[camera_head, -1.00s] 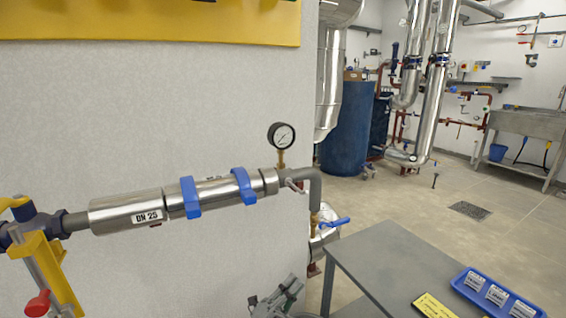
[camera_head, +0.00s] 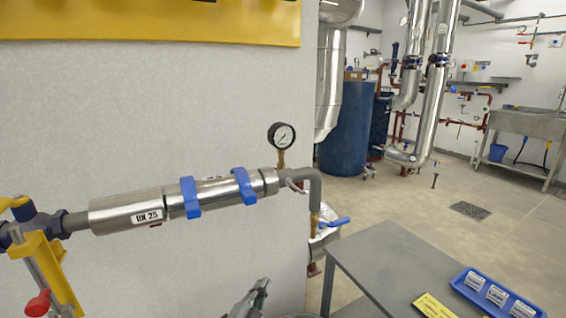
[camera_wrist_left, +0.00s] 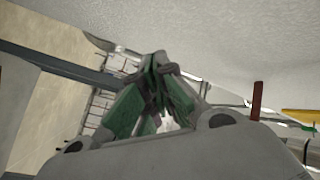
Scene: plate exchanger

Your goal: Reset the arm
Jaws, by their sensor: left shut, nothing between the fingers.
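My left gripper (camera_head: 252,300) shows at the bottom edge of the head view, left of the grey table and below the insulated pipe. Only its tip is in frame. In the left wrist view its fingers (camera_wrist_left: 160,75), with green pads, come together at the tips, shut with nothing held. The wall and part of the floor lie beyond them. My right gripper does not show in either view.
The DN 25 insulated pipe (camera_head: 128,214) with blue clamps runs along the wall to a pressure gauge (camera_head: 282,135) and a blue-handled valve (camera_head: 332,222). A grey table (camera_head: 395,255) at right holds a blue tray (camera_head: 462,283) and a yellow label (camera_head: 434,306).

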